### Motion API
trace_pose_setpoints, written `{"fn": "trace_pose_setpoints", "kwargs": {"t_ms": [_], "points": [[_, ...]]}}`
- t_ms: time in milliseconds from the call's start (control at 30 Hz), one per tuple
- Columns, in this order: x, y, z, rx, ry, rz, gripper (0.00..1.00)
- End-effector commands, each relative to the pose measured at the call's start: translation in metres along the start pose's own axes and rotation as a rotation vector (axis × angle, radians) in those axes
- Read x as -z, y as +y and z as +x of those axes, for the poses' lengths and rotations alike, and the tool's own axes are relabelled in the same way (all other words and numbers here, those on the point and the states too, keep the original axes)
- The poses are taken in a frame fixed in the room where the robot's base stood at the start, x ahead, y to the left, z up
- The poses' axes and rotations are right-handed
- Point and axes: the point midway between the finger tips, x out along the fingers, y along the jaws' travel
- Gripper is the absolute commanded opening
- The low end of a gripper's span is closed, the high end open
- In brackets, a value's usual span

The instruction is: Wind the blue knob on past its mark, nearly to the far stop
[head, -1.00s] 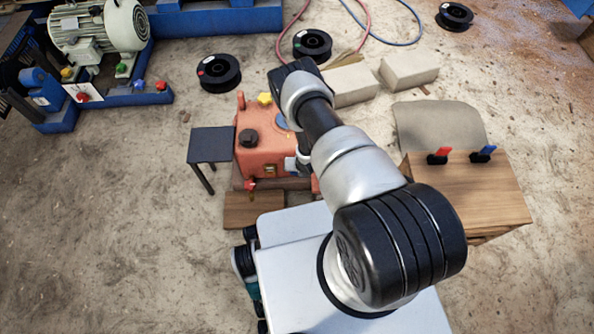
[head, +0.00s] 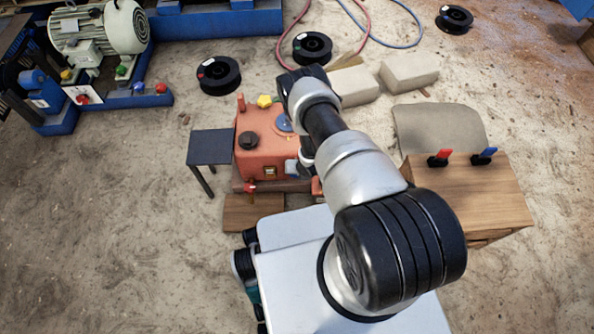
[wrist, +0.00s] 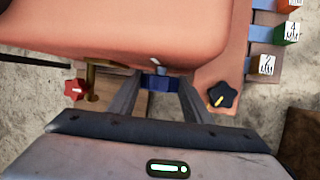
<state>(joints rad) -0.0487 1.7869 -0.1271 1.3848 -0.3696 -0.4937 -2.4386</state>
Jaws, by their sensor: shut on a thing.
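The blue knob (wrist: 159,82) is on the front of the orange machine (head: 258,136), below its front edge in the wrist view. My gripper (wrist: 160,88) has one finger on each side of the knob and is shut on it. A small pale mark shows just above the knob; how far the knob is turned cannot be read. In the head view my own arm covers most of the gripper and knob. A dark star-shaped knob (wrist: 223,96) with a yellow pointer is to the right of the fingers. A red knob (wrist: 74,90) is to the left, beside a brass fitting.
A small dark table (head: 211,146) stands left of the machine. A wooden box (head: 470,190) with red and blue levers stands right. Pale blocks (head: 409,72) and black spools (head: 219,75) lie behind. Labelled blocks (wrist: 266,65) are at the right in the wrist view.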

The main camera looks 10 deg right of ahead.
Motion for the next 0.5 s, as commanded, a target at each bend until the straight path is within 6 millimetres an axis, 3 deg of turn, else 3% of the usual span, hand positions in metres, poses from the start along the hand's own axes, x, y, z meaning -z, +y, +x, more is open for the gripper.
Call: {"fn": "trace_pose_setpoints", "kwargs": {"t_ms": [500], "points": [[0.0007, -0.0095, 0.0010, -0.298, -0.001, 0.125, 0.22]]}}
